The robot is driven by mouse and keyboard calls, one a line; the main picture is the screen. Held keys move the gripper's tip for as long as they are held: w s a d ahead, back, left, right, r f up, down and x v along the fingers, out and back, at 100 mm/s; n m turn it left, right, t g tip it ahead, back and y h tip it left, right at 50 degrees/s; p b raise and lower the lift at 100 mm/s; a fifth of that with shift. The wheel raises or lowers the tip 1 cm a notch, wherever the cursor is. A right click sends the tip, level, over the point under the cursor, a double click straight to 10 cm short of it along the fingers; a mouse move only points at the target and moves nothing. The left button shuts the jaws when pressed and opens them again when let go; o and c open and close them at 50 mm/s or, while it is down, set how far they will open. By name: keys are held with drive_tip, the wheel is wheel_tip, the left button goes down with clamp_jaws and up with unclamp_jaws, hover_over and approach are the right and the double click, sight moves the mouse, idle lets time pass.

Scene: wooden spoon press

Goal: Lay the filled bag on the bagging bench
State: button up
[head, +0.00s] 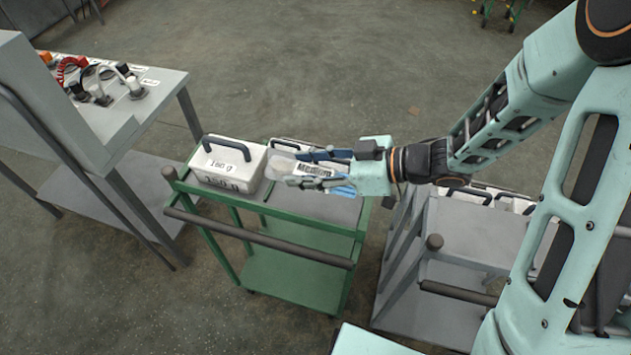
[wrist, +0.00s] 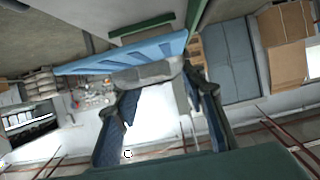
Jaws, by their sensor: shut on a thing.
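My gripper (head: 310,169) is over the green cart in the head view, with its dark blue fingers pointing left. It is shut on the bag (head: 279,166), a pale, partly see-through thing showing at the fingertips. A "Medium" label shows between the fingers; I cannot tell whether it is on the bag or on a box behind. In the wrist view a grey-white band (wrist: 148,74) and a light blue sheet (wrist: 128,56) lie across the fingertips. A grey bench (head: 160,103) with several coloured fittings stands at the left; I cannot tell whether it is the bagging bench.
The green cart (head: 318,238) carries a white "150 g" box (head: 222,166) with a dark handle, and another box partly hidden by my gripper. A grey cart (head: 462,232) with white boxes stands to the right, below my arm. Open floor (head: 270,75) lies beyond the carts.

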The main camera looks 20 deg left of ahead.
drive_tip(key=f, duration=0.1)
drive_tip(key=w+d+f, duration=0.1)
drive_tip(key=shift+w+d+f, duration=0.25)
drive_tip(key=shift+d+f, duration=0.1)
drive_tip(key=shift+f, duration=0.05)
drive_tip(key=shift+w+d+f+b, duration=0.15)
drive_tip(key=shift+f+b, duration=0.15)
drive_tip(key=shift+f, duration=1.4)
drive_tip(key=shift+f, duration=0.15)
drive_tip(key=o, duration=1)
